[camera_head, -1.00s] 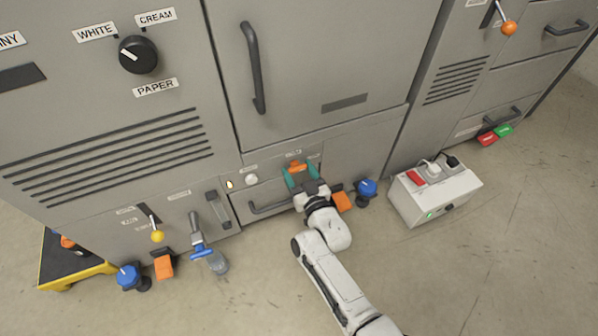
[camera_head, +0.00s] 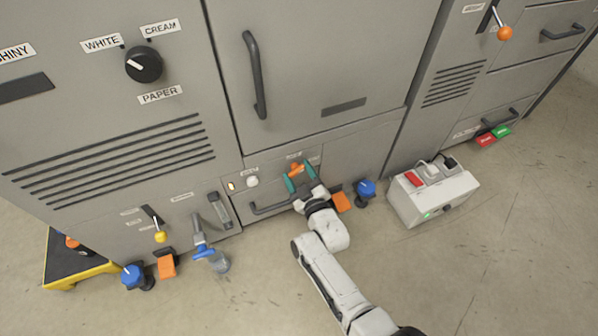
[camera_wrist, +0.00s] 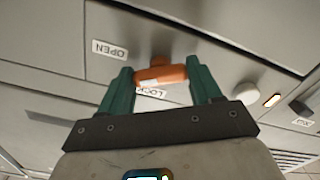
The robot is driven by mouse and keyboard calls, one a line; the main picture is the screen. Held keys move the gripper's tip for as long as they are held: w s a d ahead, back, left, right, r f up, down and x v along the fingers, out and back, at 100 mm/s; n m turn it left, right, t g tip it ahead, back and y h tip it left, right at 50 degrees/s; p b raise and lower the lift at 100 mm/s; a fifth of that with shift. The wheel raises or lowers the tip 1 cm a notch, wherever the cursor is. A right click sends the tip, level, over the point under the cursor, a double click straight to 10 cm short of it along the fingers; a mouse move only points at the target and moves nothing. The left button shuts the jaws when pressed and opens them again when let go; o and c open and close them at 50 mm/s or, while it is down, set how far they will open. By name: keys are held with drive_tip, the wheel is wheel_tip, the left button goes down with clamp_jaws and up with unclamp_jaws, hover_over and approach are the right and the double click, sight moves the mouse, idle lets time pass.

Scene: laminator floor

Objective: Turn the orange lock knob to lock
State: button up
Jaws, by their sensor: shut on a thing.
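The orange lock knob (camera_wrist: 162,74) sits on the grey cabinet front above a drawer, and it also shows in the head view (camera_head: 296,170). In the wrist view its bar lies nearly level in the picture. My gripper (camera_wrist: 163,78) has its two green fingers at either end of the bar and is shut on it; it also shows in the head view (camera_head: 302,176). An OPEN label (camera_wrist: 109,49) is up and left of the knob in the wrist view. A LOCK label (camera_wrist: 151,92) lies just below the knob, partly covered by it and a finger.
A white round button (camera_head: 252,181) and a lit indicator (camera_head: 231,186) are left of the knob. A drawer handle (camera_head: 270,208) runs below. A blue valve knob (camera_head: 366,188) and a white socket box (camera_head: 433,195) stand to the right. The floor in front is mostly clear.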

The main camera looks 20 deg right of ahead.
drive_tip(key=n+p, duration=0.1)
drive_tip(key=n, duration=0.5)
drive_tip(key=shift+n, duration=0.3)
drive_tip(key=n, duration=0.5)
drive_tip(key=shift+f+n, duration=0.1)
drive_tip(key=shift+n, duration=0.3)
drive_tip(key=o, duration=1.1)
drive_tip(key=shift+c, duration=0.2)
drive_tip(key=shift+p, duration=0.3)
drive_tip(key=s+p, duration=0.6)
drive_tip(key=s, duration=0.5)
drive_tip(key=shift+p, duration=0.3)
drive_tip(key=shift+w, duration=0.1)
